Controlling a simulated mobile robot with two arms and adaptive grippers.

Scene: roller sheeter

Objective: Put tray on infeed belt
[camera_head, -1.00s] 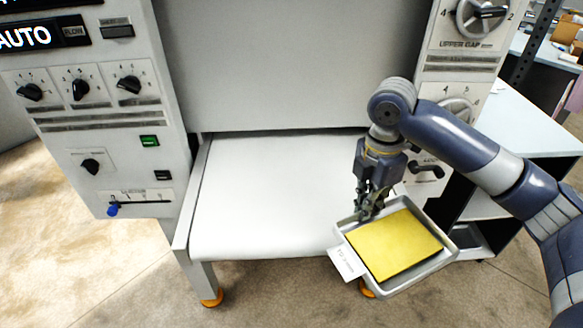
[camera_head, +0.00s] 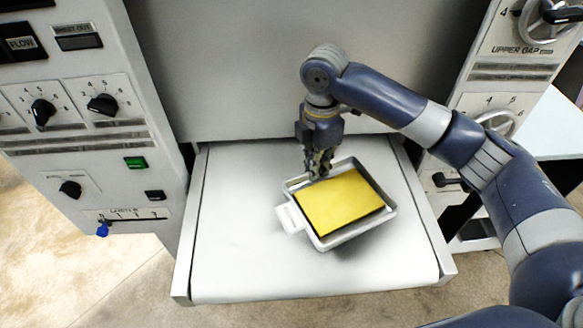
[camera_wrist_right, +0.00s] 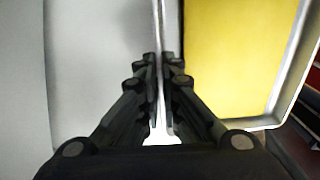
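The metal tray (camera_head: 356,233) holds a flat yellow sheet (camera_head: 339,202). It is over the right middle of the white infeed belt (camera_head: 235,250), with a soft shadow below it. I cannot tell whether it touches the belt or hangs just above. My right gripper (camera_head: 318,173) is at the tray's back left edge. In the right wrist view its fingers (camera_wrist_right: 159,75) are closed on both sides of the tray's thin wall, and the yellow sheet (camera_wrist_right: 235,50) lies to the right. My left gripper is not in view.
Control panels with knobs stand at the left (camera_head: 75,130) and right (camera_head: 490,75) of the belt. The machine's grey front cover (camera_head: 240,70) rises behind it. The belt's left and front parts are clear. A pale table (camera_head: 550,125) is at the far right.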

